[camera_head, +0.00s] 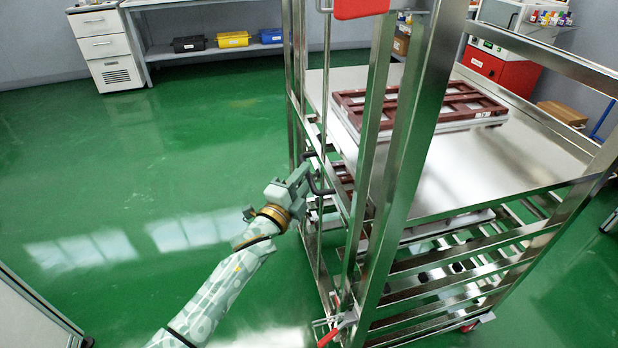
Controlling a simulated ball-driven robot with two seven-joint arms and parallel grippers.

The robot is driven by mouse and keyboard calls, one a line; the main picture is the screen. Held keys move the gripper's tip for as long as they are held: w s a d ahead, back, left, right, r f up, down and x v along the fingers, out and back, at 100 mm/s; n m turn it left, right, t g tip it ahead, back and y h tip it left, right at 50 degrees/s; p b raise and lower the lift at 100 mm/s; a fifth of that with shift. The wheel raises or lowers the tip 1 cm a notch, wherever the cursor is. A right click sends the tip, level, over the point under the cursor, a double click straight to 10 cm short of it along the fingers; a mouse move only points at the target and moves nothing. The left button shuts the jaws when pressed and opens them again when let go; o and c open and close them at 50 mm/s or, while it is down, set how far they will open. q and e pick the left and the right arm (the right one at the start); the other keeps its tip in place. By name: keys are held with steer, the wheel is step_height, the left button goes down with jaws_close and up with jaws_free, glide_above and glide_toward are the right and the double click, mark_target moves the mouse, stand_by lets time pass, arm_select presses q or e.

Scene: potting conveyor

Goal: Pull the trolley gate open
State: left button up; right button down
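A tall steel trolley (412,160) fills the right half of the view. On its left side is the gate, a narrow frame of thin upright bars (325,90), with a black handle (319,186) about halfway up. The gate looks in line with the trolley's side. My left gripper (303,183) is at the handle, its fingers just left of it and overlapping it in the picture. I cannot tell whether the fingers are closed around the handle. My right gripper is not in view.
A red-brown frame (465,105) lies on the trolley's upper shelf (500,165). A red lever (328,337) is at the trolley's foot. The green floor (150,150) left of the trolley is clear. A drawer cabinet (105,45) and a bench with bins stand behind.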

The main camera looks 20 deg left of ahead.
arm_select(q)
steer(key=shift+x, duration=0.95)
jaws_close()
steer(key=shift+s, duration=0.1)
